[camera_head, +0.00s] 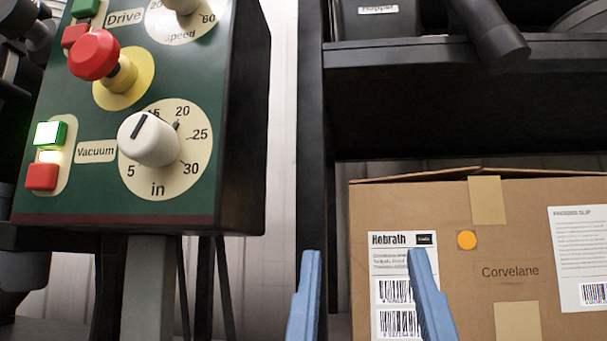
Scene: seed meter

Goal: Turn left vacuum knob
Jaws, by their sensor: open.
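The vacuum knob (148,140) is a cream-white round knob with a black pointer line. It sits on a cream dial (165,185) marked from 5 to 30 with "in" below. The pointer line tilts up and slightly right, towards about 15. A "Vacuum" label (96,152) is left of the dial, on the green control panel (60,110). My gripper (365,290) shows two blue fingers at the bottom, apart with nothing between them. It is to the right of and below the knob, not touching it.
A lit green button (50,134) and a red button (42,177) are left of the label. A red emergency knob (94,55) sticks out above the dial. A cardboard box (460,210) stands behind my gripper, under a dark shelf (440,52). A pale wall gap separates panel and rack.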

